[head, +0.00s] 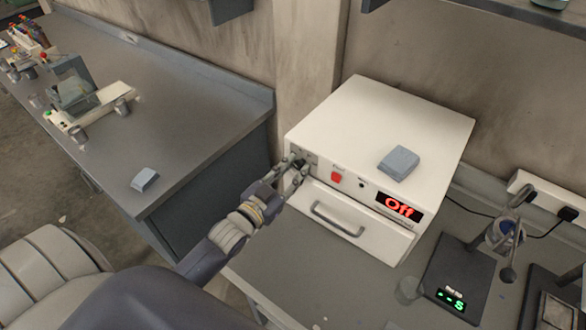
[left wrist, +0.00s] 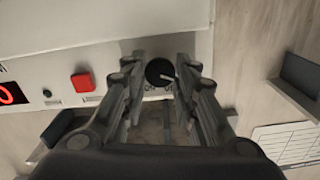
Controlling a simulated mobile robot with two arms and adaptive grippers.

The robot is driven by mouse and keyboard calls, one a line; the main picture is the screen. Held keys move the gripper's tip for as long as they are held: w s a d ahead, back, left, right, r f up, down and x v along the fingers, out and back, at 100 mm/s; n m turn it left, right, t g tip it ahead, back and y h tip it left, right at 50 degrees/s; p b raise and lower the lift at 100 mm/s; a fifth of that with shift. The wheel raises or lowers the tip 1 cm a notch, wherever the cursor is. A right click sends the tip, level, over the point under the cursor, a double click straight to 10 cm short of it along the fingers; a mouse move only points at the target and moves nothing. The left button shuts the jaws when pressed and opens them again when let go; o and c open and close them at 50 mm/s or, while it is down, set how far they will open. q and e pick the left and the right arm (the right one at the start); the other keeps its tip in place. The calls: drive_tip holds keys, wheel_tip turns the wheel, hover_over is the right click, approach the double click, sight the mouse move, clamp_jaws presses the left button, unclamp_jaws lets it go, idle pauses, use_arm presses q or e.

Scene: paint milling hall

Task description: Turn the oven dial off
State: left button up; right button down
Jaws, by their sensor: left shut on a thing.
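The white oven (head: 372,135) stands on the bench, and its red display (head: 399,207) reads "Off". Its black round dial (left wrist: 159,72) with a pale pointer line is at the left end of the front panel. My left gripper (head: 294,170) is at that end of the panel and hides most of the dial in the head view. In the left wrist view its two fingers (left wrist: 160,80) stand on either side of the dial, shut on it. The pointer line slants down to the right. My right gripper is not in view.
A red button (head: 337,177) sits right of the dial, above the drawer handle (head: 338,220). A blue-grey block (head: 399,162) lies on the oven. A scale (head: 460,278) and a clear cup (head: 409,289) stand at right. Another bench (head: 170,95) is at left.

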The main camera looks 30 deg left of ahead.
use_arm(q)
drive_tip(key=shift+n, duration=1.1)
drive_tip(key=o, duration=0.8)
drive_tip(key=shift+c, duration=0.2)
drive_tip(key=s+a, duration=0.1)
drive_tip(key=s, duration=1.1)
drive_tip(key=shift+a, duration=0.35)
drive_tip(key=shift+f, duration=0.1)
